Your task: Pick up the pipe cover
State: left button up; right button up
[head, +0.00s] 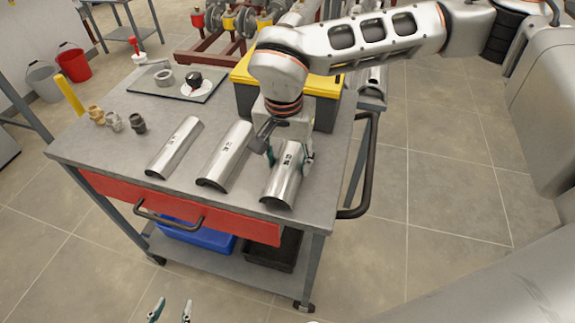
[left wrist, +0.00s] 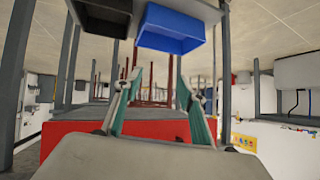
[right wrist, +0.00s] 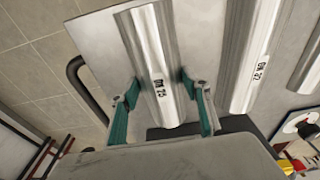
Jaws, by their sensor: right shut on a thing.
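Three silver half-round pipe covers lie side by side on the grey cart top. My right gripper (head: 289,160) is shut on the nearest-right cover (head: 283,182), with one finger on each long side. In the right wrist view this cover (right wrist: 152,50) reads "DN 25", and the fingers of my right gripper (right wrist: 158,87) touch its sides. The middle cover (head: 226,158) also shows in the right wrist view (right wrist: 252,50), and the left cover (head: 174,148) lies beyond it. My left gripper (head: 170,310) is open and empty, low in front of the cart; its spread fingers show in the left wrist view (left wrist: 160,85).
A black box with a yellow lid (head: 325,83) stands behind the covers. Several small fittings (head: 113,120) and a grey tray (head: 180,82) lie at the left and back. A black handle (head: 366,180) juts from the cart's right side. A blue bin (head: 200,235) sits on the lower shelf.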

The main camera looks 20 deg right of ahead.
aim_at(288, 161)
notch_tip(288, 161, up, 18)
jog(key=p, duration=0.1)
jog(key=shift+f, duration=0.15)
dwell(0.6)
